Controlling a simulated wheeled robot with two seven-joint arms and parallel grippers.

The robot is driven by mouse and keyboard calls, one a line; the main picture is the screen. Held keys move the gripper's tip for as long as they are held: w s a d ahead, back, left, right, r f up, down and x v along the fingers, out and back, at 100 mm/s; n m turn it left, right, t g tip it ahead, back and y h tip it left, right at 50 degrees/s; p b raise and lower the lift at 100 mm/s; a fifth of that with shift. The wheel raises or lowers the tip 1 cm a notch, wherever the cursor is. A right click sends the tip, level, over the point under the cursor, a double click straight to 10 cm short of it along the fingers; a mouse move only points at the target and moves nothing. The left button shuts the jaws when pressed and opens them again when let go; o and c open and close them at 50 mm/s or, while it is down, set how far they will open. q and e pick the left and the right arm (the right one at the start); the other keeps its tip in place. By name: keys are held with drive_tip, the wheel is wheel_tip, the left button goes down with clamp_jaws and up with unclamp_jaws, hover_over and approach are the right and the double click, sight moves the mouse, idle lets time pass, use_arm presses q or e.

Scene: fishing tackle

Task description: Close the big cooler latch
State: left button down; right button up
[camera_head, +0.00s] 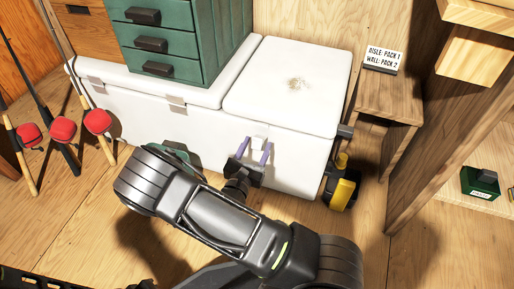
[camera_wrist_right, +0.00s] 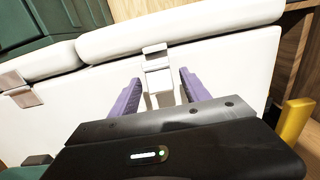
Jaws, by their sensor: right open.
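The big white cooler (camera_head: 215,130) stands against the wall with its lid (camera_head: 290,85) down. A white latch (camera_head: 259,143) is on the front of its right section, just below the lid edge. In the right wrist view the latch (camera_wrist_right: 158,78) shows an upper piece at the lid edge and a lower piece hanging against the front. I cannot tell whether they are fastened. My right gripper (camera_head: 256,152) is open, with purple fingers (camera_wrist_right: 160,84) on either side of the latch's lower part. Contact is unclear. My left gripper is not in view.
A green drawer cabinet (camera_head: 165,43) stands on the cooler's left lid, above more latches (camera_head: 176,100). Fishing rods with red floats (camera_head: 97,122) lean at left. A yellow and black object (camera_head: 344,187) stands at the cooler's right end, near a wooden shelf (camera_head: 388,98).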

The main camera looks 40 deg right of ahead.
drive_tip(key=shift+w+d, duration=0.2)
drive_tip(key=shift+d, duration=0.1)
drive_tip(key=shift+c, duration=0.5)
clamp_jaws()
